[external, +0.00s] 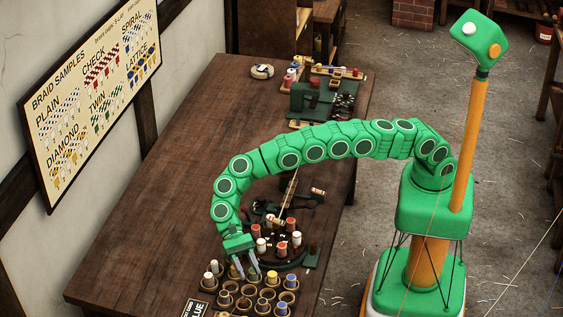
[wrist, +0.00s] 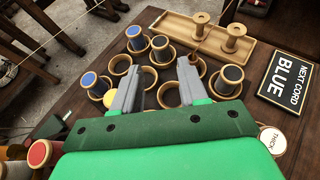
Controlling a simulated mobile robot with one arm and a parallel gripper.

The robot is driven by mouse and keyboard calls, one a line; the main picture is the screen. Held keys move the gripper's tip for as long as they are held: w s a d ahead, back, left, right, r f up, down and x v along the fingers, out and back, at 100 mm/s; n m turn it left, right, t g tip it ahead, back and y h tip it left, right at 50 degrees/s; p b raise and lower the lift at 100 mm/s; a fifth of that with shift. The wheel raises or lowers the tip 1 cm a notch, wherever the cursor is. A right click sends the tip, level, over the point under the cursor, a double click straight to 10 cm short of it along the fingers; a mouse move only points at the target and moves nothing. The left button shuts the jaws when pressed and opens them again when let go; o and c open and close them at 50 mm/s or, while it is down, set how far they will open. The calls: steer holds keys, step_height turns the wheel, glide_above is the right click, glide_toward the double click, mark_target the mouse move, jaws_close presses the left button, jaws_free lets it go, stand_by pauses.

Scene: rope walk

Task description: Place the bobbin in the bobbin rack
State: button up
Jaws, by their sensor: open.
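The bobbin rack is a cluster of round wooden cups (external: 246,302) at the table's front; it also fills the wrist view's middle (wrist: 121,65). Some cups hold bobbins: a blue one (wrist: 135,37), another blue one (wrist: 91,81) and dark grey-topped ones (wrist: 232,75). Several cups look empty. A yellow top (wrist: 108,99) shows partly behind the left finger. Which bobbin the task means, I cannot tell. My gripper (external: 250,274) is open above the rack, fingers pointing down; in the wrist view its fingers (wrist: 159,72) have only cups between them and hold nothing.
A round dark stand with red and white bobbins (external: 282,248) is right beside my gripper. A wooden tray (wrist: 182,31) with two bare spools lies beyond the rack. A black sign reading BLUE (wrist: 288,80) lies beside it. The table's left half (external: 150,220) is clear.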

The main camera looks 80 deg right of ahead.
steer(key=shift+v, duration=0.95)
steer(key=s+d+r+n+t+h, duration=0.1)
steer(key=s+d+r+n, duration=0.1)
steer(key=d+r, duration=0.55)
steer(key=s+d+r+n+t+h, duration=0.1)
steer(key=s+d+r, duration=0.3)
steer(key=d, duration=0.7)
steer(key=s+d+r+n+t+h, duration=0.1)
steer(key=d+r+n, duration=0.1)
steer(key=d+r, duration=0.65)
steer(key=s+d+f+n+t+h, duration=0.1)
steer(key=s+d+n+t+h, duration=0.2)
steer(key=s+d, duration=2.8)
steer(key=d+n+h, duration=0.2)
steer(key=d+h, duration=0.1)
steer(key=d, duration=0.1)
steer(key=shift+f+h, duration=0.25)
steer(key=shift+h, duration=0.15)
steer(key=shift+a, duration=0.1)
